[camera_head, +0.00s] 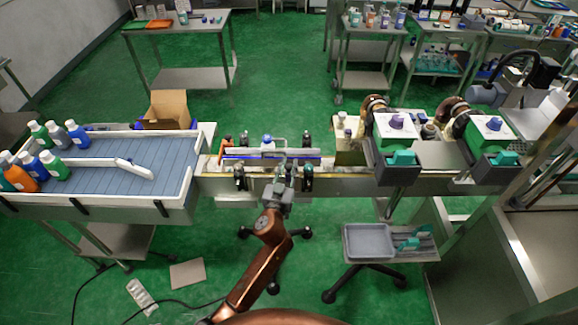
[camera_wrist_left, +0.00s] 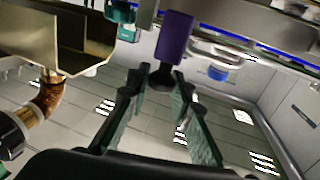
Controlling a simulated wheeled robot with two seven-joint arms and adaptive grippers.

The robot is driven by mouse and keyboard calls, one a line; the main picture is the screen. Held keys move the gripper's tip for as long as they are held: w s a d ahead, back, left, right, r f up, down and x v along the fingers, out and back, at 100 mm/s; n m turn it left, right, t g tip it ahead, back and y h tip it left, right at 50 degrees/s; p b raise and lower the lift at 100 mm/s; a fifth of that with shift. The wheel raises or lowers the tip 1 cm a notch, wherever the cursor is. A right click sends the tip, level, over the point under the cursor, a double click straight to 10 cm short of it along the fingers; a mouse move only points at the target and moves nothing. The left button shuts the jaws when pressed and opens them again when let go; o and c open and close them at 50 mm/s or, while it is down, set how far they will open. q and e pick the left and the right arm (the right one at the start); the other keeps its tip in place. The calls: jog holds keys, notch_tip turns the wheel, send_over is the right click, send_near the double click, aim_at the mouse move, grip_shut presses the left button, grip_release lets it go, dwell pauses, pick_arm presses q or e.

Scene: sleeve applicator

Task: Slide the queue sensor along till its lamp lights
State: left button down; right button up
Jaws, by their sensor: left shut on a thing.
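My left gripper (camera_head: 287,174) reaches up to the near side of the conveyor's middle section. I can make out no lit lamp. My right gripper is not in view.
Dark clamps with green parts stand along the near rail, left (camera_head: 240,177) and right (camera_head: 307,177) of my gripper. Several bottles stand on the wide table (camera_head: 100,178) at left. Two green-and-white machines (camera_head: 397,125) stand at right. A grey tray (camera_head: 368,241) lies below.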

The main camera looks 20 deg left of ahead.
pick_arm(q)
jog(key=shift+a, duration=0.15)
jog(key=s+a+p, duration=0.2)
jog(key=a, duration=0.5)
jog(key=shift+s+a, duration=0.2)
jog(key=shift+a, duration=0.2)
jog(key=c, duration=1.7)
grip_release()
jog(key=shift+s, duration=0.1)
